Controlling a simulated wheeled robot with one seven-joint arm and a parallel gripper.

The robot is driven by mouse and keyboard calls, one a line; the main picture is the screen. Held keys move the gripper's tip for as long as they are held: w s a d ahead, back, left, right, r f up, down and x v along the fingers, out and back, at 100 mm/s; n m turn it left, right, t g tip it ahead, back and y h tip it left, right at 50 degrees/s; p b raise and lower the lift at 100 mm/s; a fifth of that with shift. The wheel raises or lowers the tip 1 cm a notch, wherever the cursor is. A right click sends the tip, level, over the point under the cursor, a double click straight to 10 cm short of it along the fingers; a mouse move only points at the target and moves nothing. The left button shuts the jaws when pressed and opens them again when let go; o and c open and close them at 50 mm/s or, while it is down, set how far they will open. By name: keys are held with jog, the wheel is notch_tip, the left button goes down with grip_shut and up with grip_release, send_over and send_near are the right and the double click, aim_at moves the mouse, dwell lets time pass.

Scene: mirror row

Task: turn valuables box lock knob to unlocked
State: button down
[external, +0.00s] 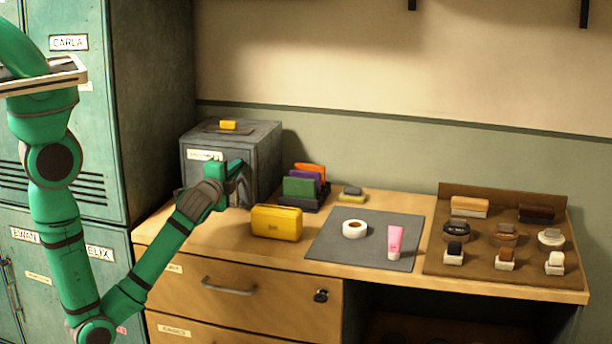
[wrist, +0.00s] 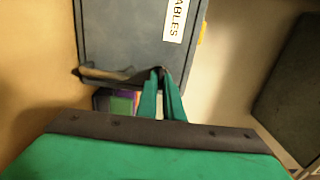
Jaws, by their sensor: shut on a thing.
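The valuables box (external: 262,155) is a dark grey box with a pale label on its front, standing at the left end of the counter. It also fills the top of the wrist view (wrist: 125,35), where the label (wrist: 175,18) shows turned sideways. My gripper (external: 238,168) is at the front of the box. In the wrist view its green fingers (wrist: 161,82) are close together on the dark lock knob at the box's lower edge in that picture. The knob is mostly hidden by the fingers, and I cannot tell how far it is turned.
A small yellow item (external: 228,125) lies on the box. A yellow case (external: 276,223) and a rack of coloured folders (external: 300,186) stand close by on the counter. A grey mat (external: 375,256) holds tape and a pink tube. A brown tray (external: 435,262) is farther right.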

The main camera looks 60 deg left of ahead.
dwell(0.4)
jog(key=c, duration=1.9)
grip_release()
jog(key=shift+d, duration=0.1)
jog(key=v, duration=1)
jog(key=shift+s+d, duration=0.2)
jog(key=shift+s, duration=0.1)
